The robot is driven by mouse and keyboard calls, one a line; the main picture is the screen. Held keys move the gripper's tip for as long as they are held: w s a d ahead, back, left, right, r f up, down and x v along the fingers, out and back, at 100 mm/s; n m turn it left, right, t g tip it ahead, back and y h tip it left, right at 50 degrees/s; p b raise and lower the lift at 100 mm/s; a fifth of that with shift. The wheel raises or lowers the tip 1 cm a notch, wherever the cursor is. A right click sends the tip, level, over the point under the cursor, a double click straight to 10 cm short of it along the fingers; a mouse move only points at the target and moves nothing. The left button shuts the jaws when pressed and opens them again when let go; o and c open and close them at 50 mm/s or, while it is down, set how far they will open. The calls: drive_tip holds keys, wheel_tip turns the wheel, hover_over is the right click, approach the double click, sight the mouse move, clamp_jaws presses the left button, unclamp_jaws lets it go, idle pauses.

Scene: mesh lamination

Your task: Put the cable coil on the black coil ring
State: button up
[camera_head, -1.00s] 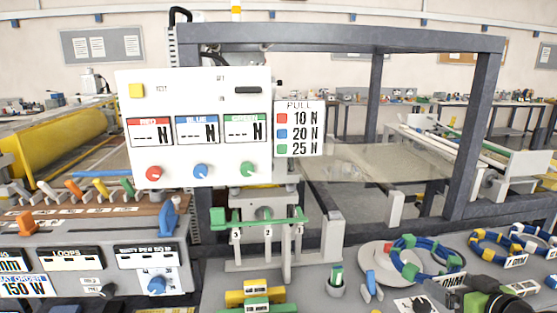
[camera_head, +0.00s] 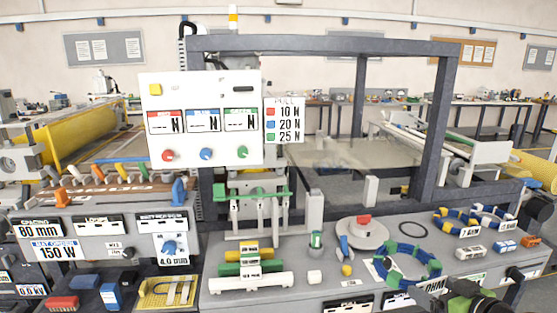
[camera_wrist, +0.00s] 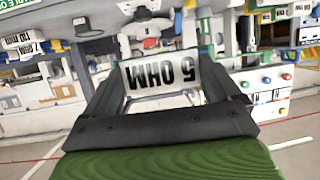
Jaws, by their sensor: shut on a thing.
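The cable coil (camera_head: 434,268) is a blue ring with green bands and a white OHM tag (camera_head: 434,287), at the lower right of the head view. My gripper (camera_head: 449,293) is at the coil's near right side, by the tag. In the wrist view my gripper (camera_wrist: 160,75) is shut with the white tag reading 5 OHM (camera_wrist: 160,70), upside down, between its dark fingers. The rest of the coil is mostly hidden there.
A grey disc with a red knob (camera_head: 363,234) stands behind and left of the coil. Two other tagged coils, a yellow-blue one (camera_head: 455,221) and a white-blue one (camera_head: 493,217), lie at the back right. A green-topped cup (camera_head: 316,242) and coloured bars (camera_head: 247,268) are farther left.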

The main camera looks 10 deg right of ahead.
drive_tip(key=a+f+n+g+y+p, duration=0.2)
drive_tip(key=a+f+n+y+p, duration=0.1)
drive_tip(key=a, duration=0.9)
drive_tip(key=a+f+n+g+y+p, duration=0.3)
drive_tip(key=a+n+y+p, duration=0.3)
drive_tip(key=a, duration=0.6)
drive_tip(key=shift+w+f, duration=0.4)
drive_tip(key=shift+f, duration=0.2)
